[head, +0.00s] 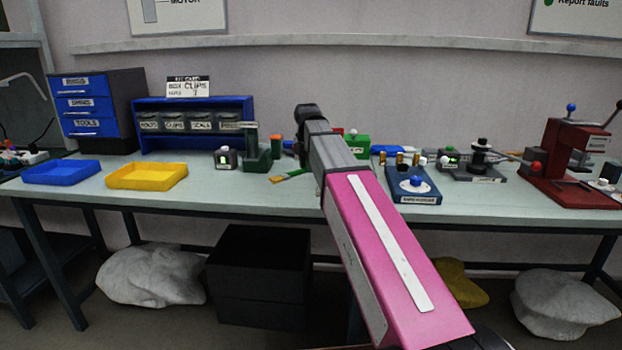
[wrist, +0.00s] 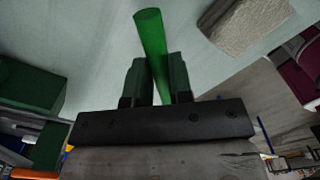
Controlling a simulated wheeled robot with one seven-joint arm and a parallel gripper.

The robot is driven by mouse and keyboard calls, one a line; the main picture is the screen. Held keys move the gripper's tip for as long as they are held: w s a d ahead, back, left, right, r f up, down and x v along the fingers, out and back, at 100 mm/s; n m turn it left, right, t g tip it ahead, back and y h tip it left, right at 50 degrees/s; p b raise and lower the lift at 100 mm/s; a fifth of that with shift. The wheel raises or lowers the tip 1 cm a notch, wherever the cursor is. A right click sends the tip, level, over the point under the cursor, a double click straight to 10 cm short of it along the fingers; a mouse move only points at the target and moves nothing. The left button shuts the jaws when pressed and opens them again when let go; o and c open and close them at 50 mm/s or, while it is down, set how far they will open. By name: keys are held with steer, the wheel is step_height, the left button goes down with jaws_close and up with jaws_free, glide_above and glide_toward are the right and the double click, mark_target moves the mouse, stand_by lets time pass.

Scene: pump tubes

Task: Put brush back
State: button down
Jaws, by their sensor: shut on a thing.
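The brush (head: 291,175) has a green handle and an orange-yellow tip that points left, low over or on the table beside my arm; whether it touches the table I cannot tell. In the wrist view my gripper (wrist: 159,62) is shut on the green handle (wrist: 150,32), with one dark finger on each side. The bristle end is hidden in that view. In the head view my pink and grey arm hides the gripper. A dark green stand (head: 257,160) is just left of the brush; whether it is the brush's holder I cannot tell.
A small grey device (head: 225,158) with a lit display stands left of the green stand. Blue tray (head: 61,173) and yellow tray (head: 147,177) lie further left. A blue rack (head: 193,119) stands behind. A blue fixture (head: 414,189) and red press (head: 570,165) are at right.

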mark_target(311, 184)
steer(key=shift+w+d+f, duration=0.6)
steer(key=shift+d+f, duration=0.05)
steer(key=shift+d, duration=0.1)
steer(key=shift+f, duration=2)
steer(key=c, duration=1)
jaws_free()
step_height(311, 184, up, 12)
steer(key=shift+r, duration=0.1)
